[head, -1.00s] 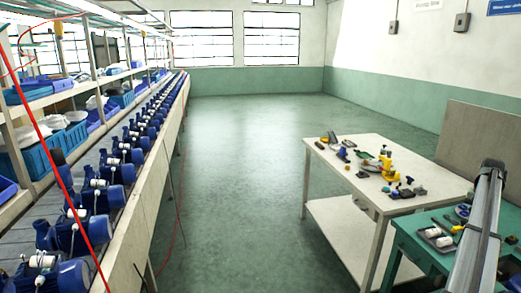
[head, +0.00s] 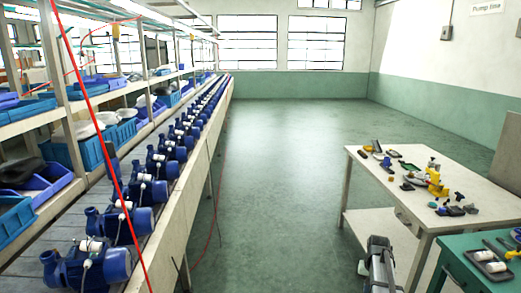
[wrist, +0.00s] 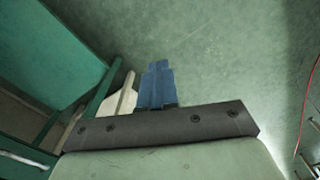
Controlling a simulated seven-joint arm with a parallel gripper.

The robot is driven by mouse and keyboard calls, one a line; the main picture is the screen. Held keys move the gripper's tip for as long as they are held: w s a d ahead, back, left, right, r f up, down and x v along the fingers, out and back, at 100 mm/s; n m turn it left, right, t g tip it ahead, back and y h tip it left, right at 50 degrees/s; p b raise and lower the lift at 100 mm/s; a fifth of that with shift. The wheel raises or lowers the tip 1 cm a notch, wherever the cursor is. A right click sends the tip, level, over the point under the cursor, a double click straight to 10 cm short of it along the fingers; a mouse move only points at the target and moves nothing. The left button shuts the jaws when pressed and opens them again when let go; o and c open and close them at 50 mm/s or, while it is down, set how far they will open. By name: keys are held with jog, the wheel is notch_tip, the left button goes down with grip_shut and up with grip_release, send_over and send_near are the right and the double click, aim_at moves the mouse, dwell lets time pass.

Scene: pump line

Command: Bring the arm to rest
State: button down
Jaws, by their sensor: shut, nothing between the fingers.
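My gripper (wrist: 157,85) shows in the wrist view as two blue fingers pressed together, shut and empty. Green floor (wrist: 220,55) lies beyond the fingertips, and they touch nothing that I can see. In the head view a grey part of my arm (head: 380,266) stands at the bottom edge, in front of the white table (head: 440,222). The fingers cannot be made out in the head view.
A green bench (head: 462,268) with a tray of white parts stands at lower right; it also shows in the wrist view (wrist: 55,60). Tools lie on the white table. A conveyor of blue pumps (head: 170,152) and a red cable (head: 95,140) are at left. The middle floor is clear.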

jog(key=s+a+f+n, duration=0.25)
jog(key=s+a, duration=0.25)
jog(key=a, duration=0.4)
jog(key=s+a+f+n, duration=0.1)
jog(key=s+a+f, duration=0.3)
jog(key=a, duration=0.5)
jog(key=s+a+f+n, duration=0.1)
jog(key=s+a+f, duration=0.1)
jog(key=s+a, duration=0.6)
jog(key=s+f+g, duration=0.3)
jog(key=s+f, duration=0.7)
jog(key=s, duration=0.3)
jog(key=s+a+f+g, duration=0.1)
jog(key=s+f+g, duration=0.2)
jog(key=s+f, duration=0.7)
jog(key=s, duration=0.4)
jog(key=shift+a+f+g, duration=0.15)
jog(key=shift+a+g, duration=0.05)
jog(key=shift+g, duration=0.2)
